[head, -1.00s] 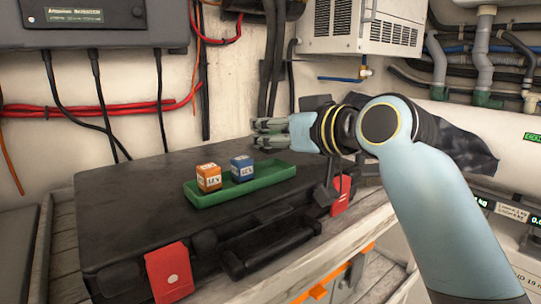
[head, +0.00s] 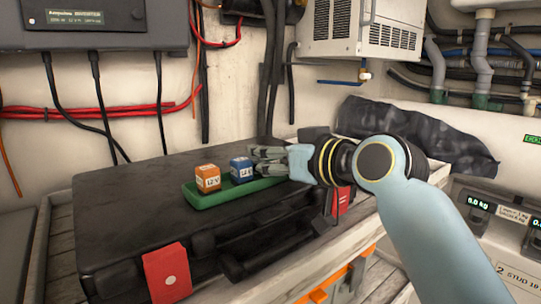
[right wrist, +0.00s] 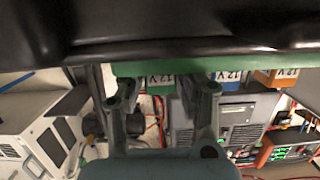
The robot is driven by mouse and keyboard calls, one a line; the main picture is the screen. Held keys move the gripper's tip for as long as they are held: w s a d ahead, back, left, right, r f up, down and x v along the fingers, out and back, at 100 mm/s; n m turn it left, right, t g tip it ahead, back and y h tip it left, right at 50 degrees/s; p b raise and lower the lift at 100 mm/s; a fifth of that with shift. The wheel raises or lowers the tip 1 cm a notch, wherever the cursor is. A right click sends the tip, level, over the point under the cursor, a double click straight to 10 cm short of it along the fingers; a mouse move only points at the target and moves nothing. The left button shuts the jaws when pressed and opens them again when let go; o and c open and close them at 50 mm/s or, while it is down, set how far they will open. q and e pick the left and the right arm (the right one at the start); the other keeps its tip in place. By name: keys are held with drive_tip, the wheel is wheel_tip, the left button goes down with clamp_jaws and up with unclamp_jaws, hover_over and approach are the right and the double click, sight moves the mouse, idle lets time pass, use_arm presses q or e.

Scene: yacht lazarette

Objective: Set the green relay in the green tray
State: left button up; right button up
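The green tray (head: 205,201) lies on top of the black case. An orange relay (head: 207,178) and a blue relay (head: 241,169) stand in it, toward its left and middle. My right gripper (head: 268,155) is low at the tray's right end, just right of the blue relay. My left gripper is out of view.
The black case (head: 130,205) has red latches (head: 167,273) and a handle at its front, and sits on a wooden bench. A grey inverter box (head: 95,25) hangs behind. The case top left of the tray is clear.

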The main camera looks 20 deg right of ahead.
drive_tip(key=shift+r, duration=0.2)
drive_tip(key=v, duration=1.2)
drive_tip(key=shift+p, duration=0.45)
drive_tip(key=shift+f, duration=0.1)
